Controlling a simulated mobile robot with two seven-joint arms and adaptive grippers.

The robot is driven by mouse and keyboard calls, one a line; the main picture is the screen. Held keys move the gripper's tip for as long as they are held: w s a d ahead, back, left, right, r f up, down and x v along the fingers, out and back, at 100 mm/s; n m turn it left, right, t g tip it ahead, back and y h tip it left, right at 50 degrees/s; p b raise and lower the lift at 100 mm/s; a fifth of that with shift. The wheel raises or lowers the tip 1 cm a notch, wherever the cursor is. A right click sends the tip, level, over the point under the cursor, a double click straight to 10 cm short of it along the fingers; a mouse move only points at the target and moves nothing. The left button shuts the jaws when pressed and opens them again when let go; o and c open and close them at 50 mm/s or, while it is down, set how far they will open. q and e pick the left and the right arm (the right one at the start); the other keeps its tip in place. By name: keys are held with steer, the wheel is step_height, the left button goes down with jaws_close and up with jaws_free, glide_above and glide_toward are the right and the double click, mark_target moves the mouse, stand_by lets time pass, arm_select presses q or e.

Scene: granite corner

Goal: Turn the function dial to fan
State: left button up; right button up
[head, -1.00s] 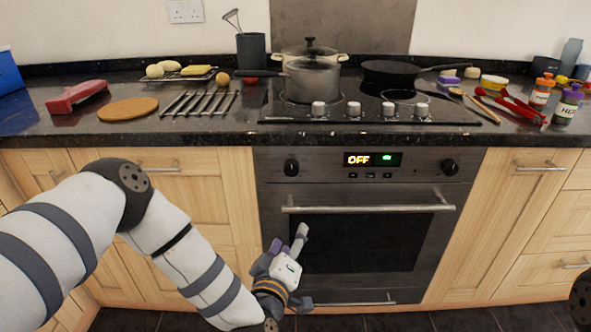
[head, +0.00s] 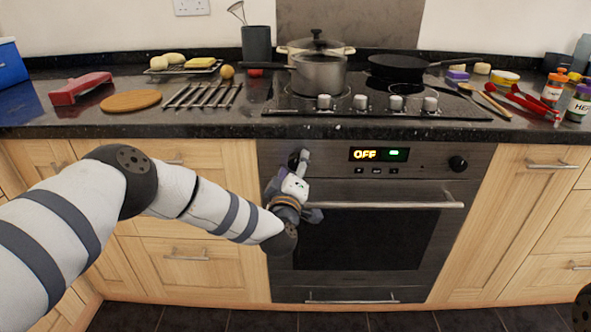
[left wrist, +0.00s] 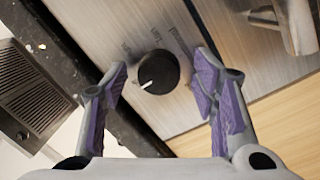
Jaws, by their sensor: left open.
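The oven's left dial (head: 293,160) is a round black knob on the dark control panel, partly covered by my left gripper in the head view. My left gripper (head: 290,178) is open in front of it. My right gripper is out of view.
The oven door handle (head: 390,206) runs across just below the panel. A second dial (head: 457,163) is at the panel's right. The granite counter (head: 390,131) overhangs above, with hob knobs and pots on it.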

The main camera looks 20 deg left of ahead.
arm_select(q)
steer(key=c, duration=1.2)
steer(key=shift+o, duration=0.2)
